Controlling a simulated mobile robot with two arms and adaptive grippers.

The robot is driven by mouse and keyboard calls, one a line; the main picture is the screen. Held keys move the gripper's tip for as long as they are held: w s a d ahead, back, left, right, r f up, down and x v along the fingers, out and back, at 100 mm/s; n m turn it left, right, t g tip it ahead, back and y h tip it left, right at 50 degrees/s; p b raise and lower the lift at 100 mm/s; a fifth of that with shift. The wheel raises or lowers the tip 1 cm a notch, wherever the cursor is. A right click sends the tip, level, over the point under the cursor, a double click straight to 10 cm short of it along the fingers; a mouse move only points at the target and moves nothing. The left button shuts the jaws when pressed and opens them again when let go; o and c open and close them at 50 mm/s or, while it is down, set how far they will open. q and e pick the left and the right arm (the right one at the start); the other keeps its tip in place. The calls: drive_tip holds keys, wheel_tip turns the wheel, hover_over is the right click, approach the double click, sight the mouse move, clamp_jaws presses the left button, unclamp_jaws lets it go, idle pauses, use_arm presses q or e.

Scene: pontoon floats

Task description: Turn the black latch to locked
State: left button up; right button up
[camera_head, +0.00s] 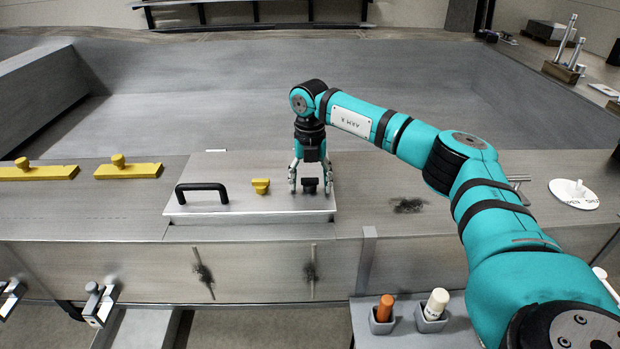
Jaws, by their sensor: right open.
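The black latch (310,186) is a small dark knob near the right end of a flat metal hatch plate (240,170). My right gripper (310,187) points straight down over it. Its two fingers are open, one on each side of the latch. I cannot tell whether they touch it. A yellow latch (261,186) sits just to the left on the same plate, and a black handle (202,190) is further left. My left gripper does not show.
Yellow bars with knobs (128,171) lie on the deck at left. A white disc (574,194) lies at right. An orange marker (384,308) and a white marker (435,304) stand in holders at the front. A wide grey basin (220,100) lies behind the deck.

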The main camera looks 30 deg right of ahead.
drive_tip(key=c, duration=1.2)
drive_tip(key=shift+n, duration=0.5)
drive_tip(key=n+b, duration=0.1)
drive_tip(key=n, duration=0.3)
drive_tip(key=shift+d, duration=0.1)
drive_tip(key=n, duration=0.4)
drive_tip(key=shift+d+b, duration=0.1)
drive_tip(key=shift+b, duration=0.2)
drive_tip(key=n, duration=0.5)
drive_tip(key=shift+w+d, duration=0.1)
drive_tip(key=shift+n, duration=1.9)
drive_tip(key=shift+w+n, duration=0.1)
drive_tip(key=shift+n, duration=0.2)
